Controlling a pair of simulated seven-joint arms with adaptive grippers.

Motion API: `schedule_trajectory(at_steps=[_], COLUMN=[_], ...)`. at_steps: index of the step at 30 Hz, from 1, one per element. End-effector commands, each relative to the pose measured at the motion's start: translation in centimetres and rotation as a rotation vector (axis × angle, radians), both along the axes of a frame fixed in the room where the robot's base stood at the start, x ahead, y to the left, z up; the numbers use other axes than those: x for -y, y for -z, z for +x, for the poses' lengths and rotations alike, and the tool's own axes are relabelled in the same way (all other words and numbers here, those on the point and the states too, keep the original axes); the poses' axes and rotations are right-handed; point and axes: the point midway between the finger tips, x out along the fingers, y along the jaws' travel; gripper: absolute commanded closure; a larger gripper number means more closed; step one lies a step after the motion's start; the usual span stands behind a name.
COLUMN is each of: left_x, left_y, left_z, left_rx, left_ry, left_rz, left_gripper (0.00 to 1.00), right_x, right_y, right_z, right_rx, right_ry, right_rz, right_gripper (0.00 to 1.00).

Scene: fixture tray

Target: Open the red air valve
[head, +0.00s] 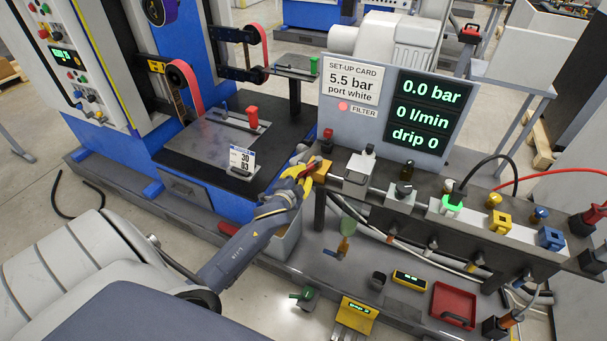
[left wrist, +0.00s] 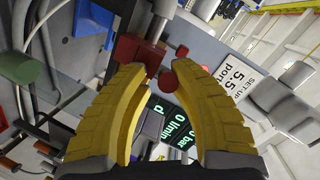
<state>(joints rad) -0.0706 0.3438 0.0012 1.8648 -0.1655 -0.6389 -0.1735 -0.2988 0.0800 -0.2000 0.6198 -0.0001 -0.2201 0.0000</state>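The red air valve's lever (head: 312,168) shows at the left end of the manifold, beside an orange-yellow block (head: 323,171). My left gripper (head: 301,171) is at this end of the manifold, with its yellow fingers close to the lever and partly covering it. In the left wrist view the fingers (left wrist: 158,78) stand apart. A red block (left wrist: 136,50) lies by the left fingertip and a round red piece (left wrist: 167,80) between the tips; I cannot tell whether they touch. The display (head: 415,115) reads 0.0 bar, 0 l/min, drip 0. My right gripper is not in view.
A set-up card (head: 353,80) reads 5.5 bar, port white. A red knob (head: 327,140) rises behind the manifold's left end. Colored fittings and hoses crowd the manifold (head: 470,222) to the right. A red tray (head: 453,304) lies on the lower bench.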

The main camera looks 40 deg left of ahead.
Motion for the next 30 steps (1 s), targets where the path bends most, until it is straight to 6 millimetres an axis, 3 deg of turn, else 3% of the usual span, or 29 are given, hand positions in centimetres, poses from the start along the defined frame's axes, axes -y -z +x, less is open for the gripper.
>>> schedule_trajectory(at_steps=[5, 16, 30], left_x=[0.0, 0.3, 2.0], left_y=[-0.3, -0.6, -2.1], left_z=[0.1, -0.5, -7.8], left_rx=[0.006, 0.01, 0.007], left_ry=[0.001, 0.003, 0.003], left_rz=[0.0, -0.001, -0.001], left_gripper=[0.59, 0.59, 0.59], right_x=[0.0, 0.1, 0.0], right_y=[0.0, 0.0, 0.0], right_z=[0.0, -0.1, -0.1], right_rx=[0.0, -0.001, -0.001], right_ry=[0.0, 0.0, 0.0], right_rz=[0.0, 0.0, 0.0], right_gripper=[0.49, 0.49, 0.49])
